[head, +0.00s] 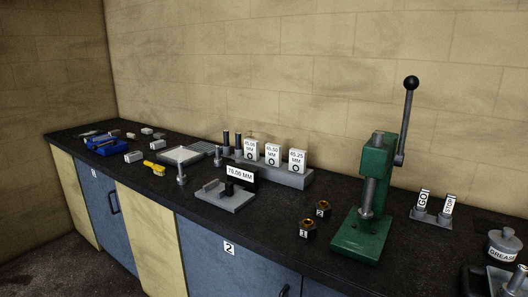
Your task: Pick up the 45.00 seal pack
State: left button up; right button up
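Three white seal packs stand upright in a row in a grey rack (289,180) on the dark bench. The left one (251,149) has a small label that seems to read 45.00 MM. The middle pack (272,154) seems to read 45.50 MM and the right pack (297,160) seems to read 45.25 MM. Each has a dark ring printed below the label. A display reading 76.00 MM (240,173) stands in front of the rack and covers part of it.
A green press (367,222) with a tall lever stands right of the rack. Two small numbered blocks with brass tops (307,229) lie before it. GO and STOP stands (432,209) and a grease pot (503,243) are farther right. Tools and a yellow item (154,167) lie left.

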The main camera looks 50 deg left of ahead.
aim_at(252, 147)
jog(key=i+u, duration=0.2)
jog(key=i, duration=0.2)
jog(key=i+l+u, duration=0.25)
jog(key=i, duration=0.15)
jog(key=i+l+u, duration=0.2)
jog(key=i, duration=0.25)
jog(key=j, duration=0.1)
